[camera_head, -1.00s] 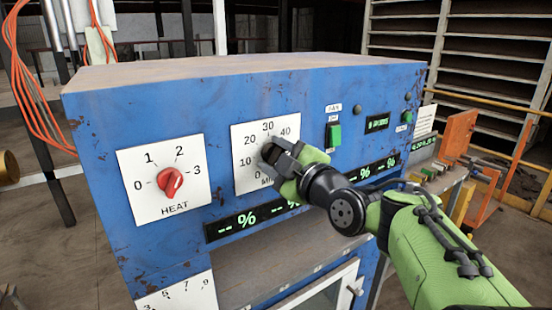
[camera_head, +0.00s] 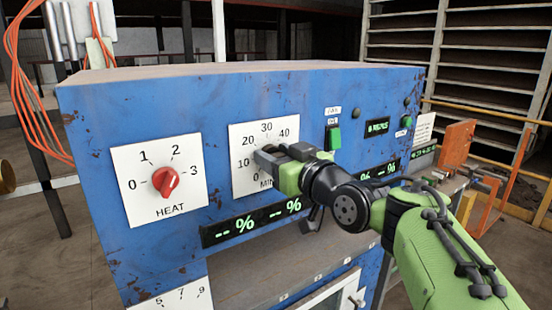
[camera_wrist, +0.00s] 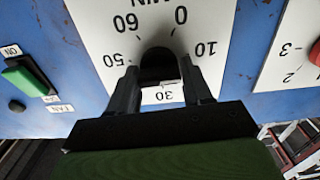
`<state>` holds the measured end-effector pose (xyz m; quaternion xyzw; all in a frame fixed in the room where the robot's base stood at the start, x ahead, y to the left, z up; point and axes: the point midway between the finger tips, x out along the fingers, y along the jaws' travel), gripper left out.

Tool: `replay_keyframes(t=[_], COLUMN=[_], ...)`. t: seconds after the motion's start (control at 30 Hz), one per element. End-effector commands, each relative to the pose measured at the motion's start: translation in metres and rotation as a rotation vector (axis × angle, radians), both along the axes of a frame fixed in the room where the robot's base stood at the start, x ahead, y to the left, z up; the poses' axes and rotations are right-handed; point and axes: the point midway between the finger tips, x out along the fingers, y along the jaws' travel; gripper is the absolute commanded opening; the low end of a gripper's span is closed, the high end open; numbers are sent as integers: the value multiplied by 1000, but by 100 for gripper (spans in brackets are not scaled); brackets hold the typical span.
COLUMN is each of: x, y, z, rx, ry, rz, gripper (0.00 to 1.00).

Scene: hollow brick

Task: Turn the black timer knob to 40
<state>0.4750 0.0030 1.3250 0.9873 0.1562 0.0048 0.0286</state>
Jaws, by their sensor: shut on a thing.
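The white timer dial (camera_head: 243,183) is on the blue panel, marked in tens and MIN. Its black timer knob shows in the wrist view (camera_wrist: 160,66), where the dial (camera_wrist: 222,22) appears upside down. My gripper (camera_head: 268,157) is at the dial, its two fingers one on each side of the knob in the wrist view (camera_wrist: 160,92), shut on it. In the head view my gripper hides the knob and the dial's right side. In the wrist view 0, 10, 30, 50 and 60 are readable; the fingers cover 20 and 40. The knob's pointer cannot be made out.
A red heat knob (camera_head: 166,181) on a white plate (camera_head: 137,210) is left of the timer. A green switch (camera_head: 333,138) sits to the right. Percent readouts (camera_head: 245,225) lie below the dial. The air in front of the panel's left half is clear.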

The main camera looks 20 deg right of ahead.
Motion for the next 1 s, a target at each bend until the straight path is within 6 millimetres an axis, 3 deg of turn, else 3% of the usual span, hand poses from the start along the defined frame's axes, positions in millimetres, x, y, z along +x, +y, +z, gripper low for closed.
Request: replay_keyframes(t=[1.0], x=[2], y=[-4], z=[-3], rx=[917], ry=[304], rz=[-1], gripper=[19])
